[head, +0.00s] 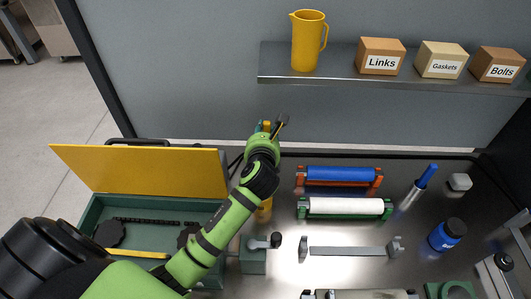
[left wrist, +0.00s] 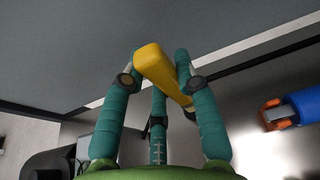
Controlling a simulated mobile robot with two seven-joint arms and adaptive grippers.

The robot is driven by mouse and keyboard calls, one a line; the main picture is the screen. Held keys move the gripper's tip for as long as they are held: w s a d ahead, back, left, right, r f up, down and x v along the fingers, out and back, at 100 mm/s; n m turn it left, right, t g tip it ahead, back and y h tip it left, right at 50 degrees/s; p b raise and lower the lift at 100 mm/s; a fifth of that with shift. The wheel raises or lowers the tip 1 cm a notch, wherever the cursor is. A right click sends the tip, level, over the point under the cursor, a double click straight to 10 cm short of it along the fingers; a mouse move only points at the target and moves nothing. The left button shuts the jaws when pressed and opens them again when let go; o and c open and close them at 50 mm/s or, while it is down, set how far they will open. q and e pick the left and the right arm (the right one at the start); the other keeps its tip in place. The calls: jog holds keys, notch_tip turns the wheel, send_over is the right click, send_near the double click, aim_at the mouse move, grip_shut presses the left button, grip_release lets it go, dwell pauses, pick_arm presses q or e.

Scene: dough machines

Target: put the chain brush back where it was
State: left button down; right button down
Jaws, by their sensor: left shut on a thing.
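My left gripper (head: 268,127) reaches out over the back of the steel worktop, near the grey back panel. Its teal fingers are shut on the yellow handle of the chain brush (left wrist: 160,68), which shows tilted between them in the left wrist view. In the head view the hand hides most of the brush. Another yellow piece (head: 264,209) shows low beside my left forearm, partly hidden by it; I cannot tell what it is. My right gripper is not in view.
An open green toolbox (head: 91,213) with a yellow lid (head: 140,168) stands at left. Blue (head: 340,174) and white (head: 340,206) rollers lie right of the arm. A shelf (head: 300,80) above holds a yellow jug (head: 306,42) and labelled boxes. A blue jar (head: 447,234) stands at right.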

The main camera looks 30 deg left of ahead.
pick_arm(q)
jog(key=shift+f, duration=2.85)
jog(key=shift+f, duration=0.15)
jog(key=c, duration=0.9)
grip_release()
jog(key=shift+c, duration=0.2)
jog(key=shift+s+d+r, duration=0.1)
jog(key=shift+r, duration=0.1)
jog(key=b+v, duration=0.1)
jog(key=v, duration=1)
jog(key=shift+s+d, duration=0.15)
jog(key=shift+s, duration=0.2)
jog(key=shift+r, duration=0.2)
